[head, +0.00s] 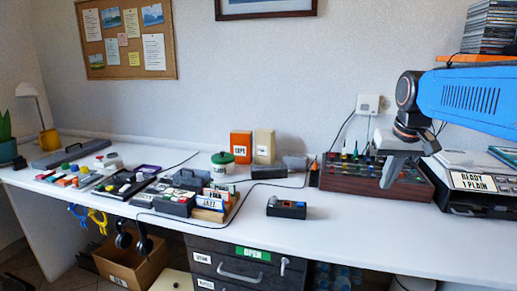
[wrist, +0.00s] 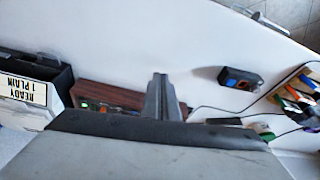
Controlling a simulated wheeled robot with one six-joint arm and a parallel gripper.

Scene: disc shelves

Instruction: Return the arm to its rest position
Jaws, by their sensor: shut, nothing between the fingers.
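My gripper (head: 389,174) shows at the right in the head view, on the end of my blue arm. It points down over the table, in front of a dark red mixer box (head: 340,172). In the wrist view my gripper's fingers (wrist: 161,80) are together, with nothing between them. The wrist view also shows part of the mixer box (wrist: 95,94) behind the fingers. Whether the gripper touches the box cannot be told.
A white table (head: 330,230) runs along the wall. A small black device (head: 286,209) lies near its front edge. A machine labelled READY 1 PLAIN (head: 473,182) stands at right. Cassettes and boxes crowd the left. The table front between device and machine is clear.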

